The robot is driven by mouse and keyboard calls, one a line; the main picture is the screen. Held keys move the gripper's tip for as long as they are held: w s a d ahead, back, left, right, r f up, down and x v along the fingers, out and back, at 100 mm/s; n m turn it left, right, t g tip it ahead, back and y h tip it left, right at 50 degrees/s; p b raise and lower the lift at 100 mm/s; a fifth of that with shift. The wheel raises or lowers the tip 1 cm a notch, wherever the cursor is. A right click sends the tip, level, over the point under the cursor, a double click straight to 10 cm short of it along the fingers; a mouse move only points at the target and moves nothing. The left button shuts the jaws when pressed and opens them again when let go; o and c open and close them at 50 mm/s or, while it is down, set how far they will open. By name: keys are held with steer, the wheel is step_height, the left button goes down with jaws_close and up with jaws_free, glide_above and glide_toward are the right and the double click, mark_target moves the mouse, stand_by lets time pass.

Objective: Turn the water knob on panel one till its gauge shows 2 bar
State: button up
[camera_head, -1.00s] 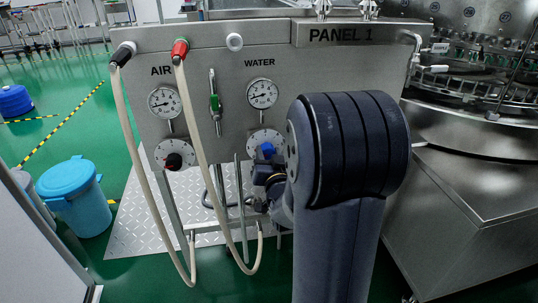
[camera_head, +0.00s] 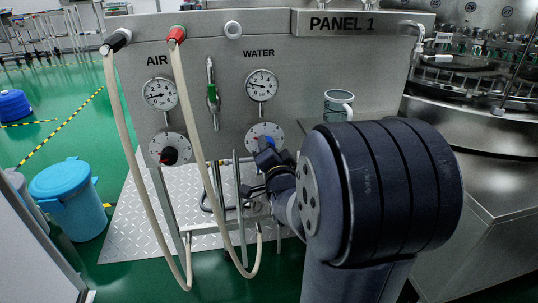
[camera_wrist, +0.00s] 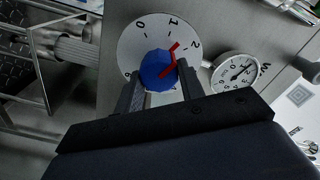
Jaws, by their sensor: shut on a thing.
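Panel one (camera_head: 330,60) is a steel board. Its water gauge (camera_head: 262,85) is a white dial with a dark needle; the exact reading is too small to tell. The gauge also shows in the wrist view (camera_wrist: 236,72). Below it, the blue water knob (camera_wrist: 157,70) sits on a white numbered plate (camera_wrist: 128,48). The knob's red pointer (camera_wrist: 174,52) points between 1 and 2. My gripper (camera_wrist: 158,88) has a finger on either side of the knob and is shut on it. In the head view my gripper (camera_head: 266,150) partly covers the knob.
The air gauge (camera_head: 160,94) and the air knob (camera_head: 169,156) are to the left. A pale hose (camera_head: 186,110) hangs in front of the panel, left of my gripper. A green-handled valve (camera_head: 213,95) is between the gauges. A mug (camera_head: 338,105) stands behind my arm.

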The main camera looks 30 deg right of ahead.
steer(key=shift+m+b, duration=0.65)
steer(key=shift+m, duration=1.35)
steer(key=o, duration=1)
steer(key=p+v, duration=0.2)
steer(key=v, duration=0.8)
steer(key=shift+s, duration=0.4)
steer(key=shift+w, duration=0.15)
